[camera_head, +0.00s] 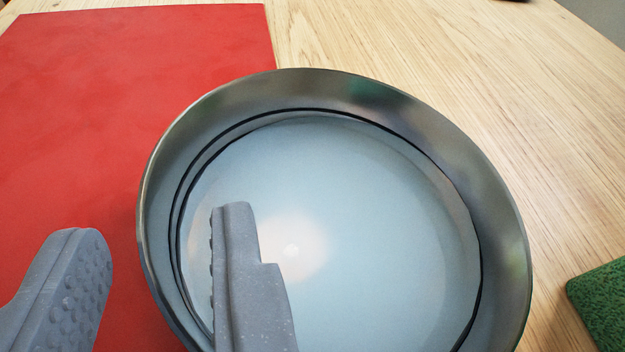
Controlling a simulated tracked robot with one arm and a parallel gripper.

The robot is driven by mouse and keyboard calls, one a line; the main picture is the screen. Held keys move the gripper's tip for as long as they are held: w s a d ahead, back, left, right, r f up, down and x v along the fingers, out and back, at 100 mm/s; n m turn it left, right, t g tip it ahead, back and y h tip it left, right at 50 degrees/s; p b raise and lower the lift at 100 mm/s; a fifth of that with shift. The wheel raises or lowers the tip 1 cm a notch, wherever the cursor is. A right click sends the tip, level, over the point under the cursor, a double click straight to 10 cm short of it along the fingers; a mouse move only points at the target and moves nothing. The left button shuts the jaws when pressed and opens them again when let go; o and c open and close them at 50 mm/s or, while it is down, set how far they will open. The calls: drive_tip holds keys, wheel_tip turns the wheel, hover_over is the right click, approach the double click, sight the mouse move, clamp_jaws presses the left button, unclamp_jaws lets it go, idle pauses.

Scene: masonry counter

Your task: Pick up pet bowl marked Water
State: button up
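A round metal bowl (365,215) with a shiny grey rim and a pale blue-white inside fills the middle of the view. It stands partly over the red sheet and partly over the wood. No Water marking shows on the part of it in view. My gripper (159,222) is open, with its two grey fingers on either side of the bowl's left wall. The left finger is outside the bowl over the red sheet, and the right finger is over the bowl's inside. A gap shows between the left finger and the rim. The bowl's near edge is cut off by the frame.
A flat red sheet (130,85) lies on the left of the light wooden counter (440,60). A green textured object (602,300) is at the right edge, a little apart from the bowl. The wood behind and right of the bowl is mostly clear.

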drive_tip(key=shift+x, duration=1.4)
clamp_jaws()
drive_tip(key=shift+r, duration=0.15)
drive_tip(key=shift+r+p, duration=1.35)
drive_tip(key=shift+r, duration=3.5)
